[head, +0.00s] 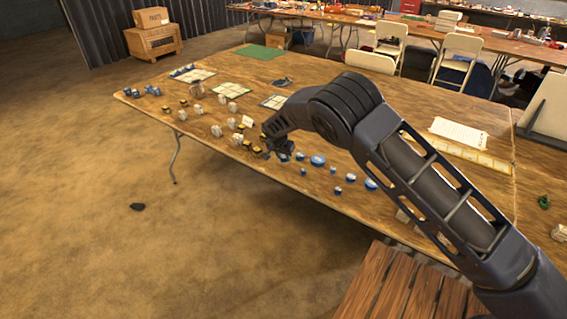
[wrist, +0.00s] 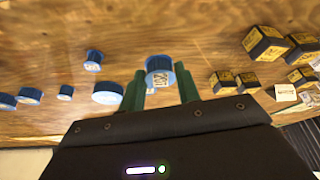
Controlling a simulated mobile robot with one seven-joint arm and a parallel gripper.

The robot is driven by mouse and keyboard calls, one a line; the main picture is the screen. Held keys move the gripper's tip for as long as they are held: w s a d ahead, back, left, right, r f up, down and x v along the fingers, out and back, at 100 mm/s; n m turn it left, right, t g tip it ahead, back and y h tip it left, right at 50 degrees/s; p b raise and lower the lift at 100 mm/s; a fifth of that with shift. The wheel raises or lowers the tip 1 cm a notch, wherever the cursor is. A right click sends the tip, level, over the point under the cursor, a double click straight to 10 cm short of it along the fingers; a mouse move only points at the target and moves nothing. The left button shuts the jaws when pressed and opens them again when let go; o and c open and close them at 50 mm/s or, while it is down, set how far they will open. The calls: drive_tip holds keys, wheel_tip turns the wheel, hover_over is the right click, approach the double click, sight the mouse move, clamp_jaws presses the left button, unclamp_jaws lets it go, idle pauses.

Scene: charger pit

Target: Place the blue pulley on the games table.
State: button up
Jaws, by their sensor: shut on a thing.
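A blue pulley (wrist: 159,74) with a pale label sits between the two green fingers of my gripper (wrist: 161,90) in the wrist view. My gripper is shut on it. In the head view my gripper (head: 283,150) is over the front part of the wooden games table (head: 330,197), and the pulley in it is mostly hidden there. I cannot tell whether the pulley touches the table top. Several other blue round pieces (head: 318,160) stand on the table to the right of my gripper.
Yellow-and-black blocks (head: 246,140) and white pieces (head: 216,131) stand left of my gripper. Square boards (head: 231,90) and a green mat (head: 260,52) lie further back. A white sheet (head: 459,134) lies at the right. A wooden slatted surface (head: 395,285) is in front. Folding chairs (head: 461,55) stand behind.

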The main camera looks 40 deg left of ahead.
sight(283, 159)
drive_tip(key=shift+f, duration=1.85)
drive_tip(key=shift+f, duration=0.15)
drive_tip(key=o, duration=1)
drive_tip(key=shift+c, duration=0.2)
drive_tip(key=v, duration=1.2)
drive_tip(key=shift+d, duration=0.1)
